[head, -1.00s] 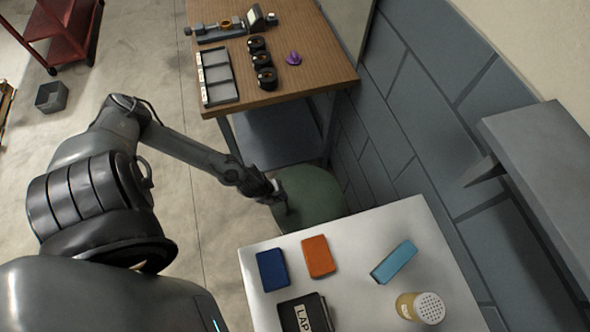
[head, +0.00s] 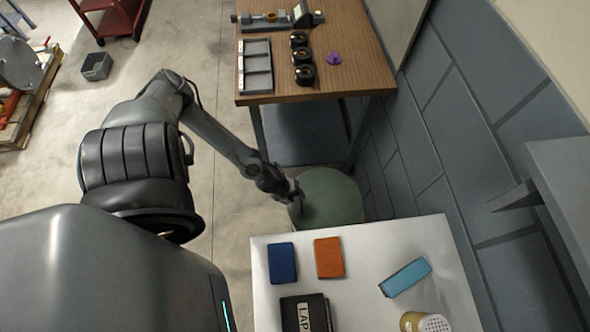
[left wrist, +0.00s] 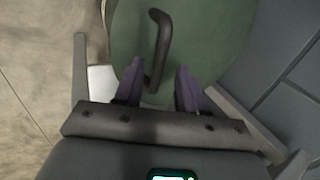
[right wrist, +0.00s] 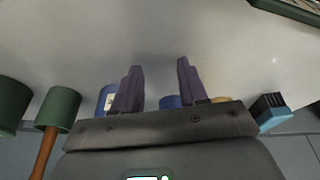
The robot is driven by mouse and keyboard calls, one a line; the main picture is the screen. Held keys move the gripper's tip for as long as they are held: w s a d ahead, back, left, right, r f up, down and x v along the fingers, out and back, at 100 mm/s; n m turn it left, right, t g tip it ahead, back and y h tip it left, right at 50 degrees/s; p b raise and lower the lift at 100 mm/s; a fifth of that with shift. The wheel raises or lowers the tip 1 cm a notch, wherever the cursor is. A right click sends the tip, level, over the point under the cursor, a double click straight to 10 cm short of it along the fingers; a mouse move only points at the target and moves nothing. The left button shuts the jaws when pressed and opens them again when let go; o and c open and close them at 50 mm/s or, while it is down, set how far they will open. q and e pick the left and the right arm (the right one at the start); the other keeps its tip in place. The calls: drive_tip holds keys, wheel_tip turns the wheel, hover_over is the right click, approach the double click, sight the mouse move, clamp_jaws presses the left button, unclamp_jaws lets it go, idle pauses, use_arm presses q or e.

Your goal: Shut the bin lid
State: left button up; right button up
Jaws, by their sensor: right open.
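The green bin lid (head: 331,199) is a round disc between the wooden bench and the white table in the head view. In the left wrist view the green lid (left wrist: 215,35) fills the middle, with a dark bar handle (left wrist: 160,38) across it. My left gripper (left wrist: 158,68) is open, and the near end of the handle shows between its fingers; I cannot tell if they touch it. It also shows in the head view (head: 290,193) at the lid's left edge. The lid hides the bin's body. My right gripper (right wrist: 158,65) is open and empty.
The white table (head: 375,235) holds a blue block (head: 282,263), an orange block (head: 329,257), a light blue block (head: 405,277), a dark box (head: 305,314) and a shaker (head: 424,322). The wooden bench (head: 350,50) stands behind the bin, and a grey wall (head: 450,130) is at right.

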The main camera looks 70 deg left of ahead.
use_arm(q)
drive_tip(key=shift+s+r, duration=0.2)
drive_tip(key=shift+r, duration=0.4)
use_arm(e)
drive_tip(key=shift+r, duration=0.25)
use_arm(q)
drive_tip(key=p+v, duration=0.2)
drive_tip(key=v, duration=0.7)
drive_tip(key=shift+r+p, duration=0.2)
drive_tip(key=shift+p, duration=0.15)
use_arm(e)
wheel_tip(320, 180, up, 2)
drive_tip(key=shift+r, duration=0.15)
use_arm(q)
drive_tip(key=shift+s+a, duration=0.1)
drive_tip(key=shift+s, duration=0.05)
